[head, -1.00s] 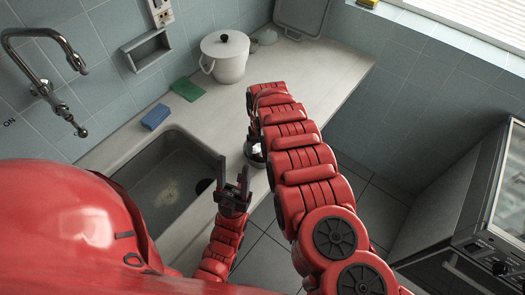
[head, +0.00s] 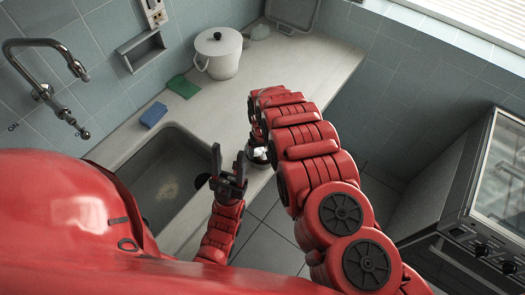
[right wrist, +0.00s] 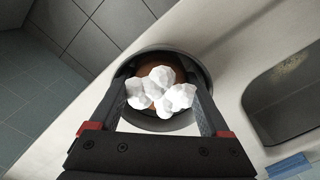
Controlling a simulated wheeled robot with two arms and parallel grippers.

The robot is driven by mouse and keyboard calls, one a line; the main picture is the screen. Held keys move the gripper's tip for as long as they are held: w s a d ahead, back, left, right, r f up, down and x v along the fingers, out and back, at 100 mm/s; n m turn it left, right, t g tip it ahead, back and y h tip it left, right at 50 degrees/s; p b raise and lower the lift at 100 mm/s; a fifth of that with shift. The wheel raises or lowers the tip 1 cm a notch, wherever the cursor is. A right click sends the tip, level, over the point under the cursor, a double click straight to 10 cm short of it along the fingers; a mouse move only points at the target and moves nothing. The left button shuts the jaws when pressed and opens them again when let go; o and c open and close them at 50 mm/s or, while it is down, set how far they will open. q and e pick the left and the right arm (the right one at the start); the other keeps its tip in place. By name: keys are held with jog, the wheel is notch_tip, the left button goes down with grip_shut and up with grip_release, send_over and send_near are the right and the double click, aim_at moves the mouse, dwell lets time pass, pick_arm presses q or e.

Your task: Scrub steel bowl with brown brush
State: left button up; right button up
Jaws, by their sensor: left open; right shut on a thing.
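The steel bowl (right wrist: 187,60) stands near the counter's front edge. Its rim shows around the fingers in the right wrist view. In the head view only part of the bowl (head: 256,163) shows beside my right arm. White foam-like lumps (right wrist: 160,90) cover much of the brown brush (right wrist: 141,73), of which only brown patches show inside the bowl's outline. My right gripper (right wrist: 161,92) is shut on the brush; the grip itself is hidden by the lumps. My left gripper (head: 229,165) is open and empty, left of the bowl, between it and the sink.
The sink (head: 165,180) lies left of the bowl. A blue sponge (head: 153,114) and a green pad (head: 183,87) lie behind it. A white lidded pot (head: 217,58) stands further back. An oven (head: 465,205) is at right.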

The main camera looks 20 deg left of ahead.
jog(key=shift+w+a+f+b, duration=0.25)
jog(key=shift+w+a+b, duration=0.25)
jog(key=shift+b, duration=0.55)
jog(key=shift+w+a+f+b, duration=0.2)
jog(key=shift+w+a+b, duration=0.3)
jog(key=shift+b, duration=0.5)
jog(key=shift+a+b, duration=0.25)
jog(key=shift+b, duration=0.05)
jog(key=shift+w+r, duration=0.1)
jog(key=shift+r, duration=0.25)
jog(key=shift+p, duration=0.5)
jog(key=s+d+p, duration=0.2)
jog(key=p, duration=0.1)
jog(key=shift+r, duration=0.25)
jog(key=shift+s+d+f+p, duration=0.15)
jog(key=shift+d+p, duration=0.2)
jog(key=shift+p, duration=0.05)
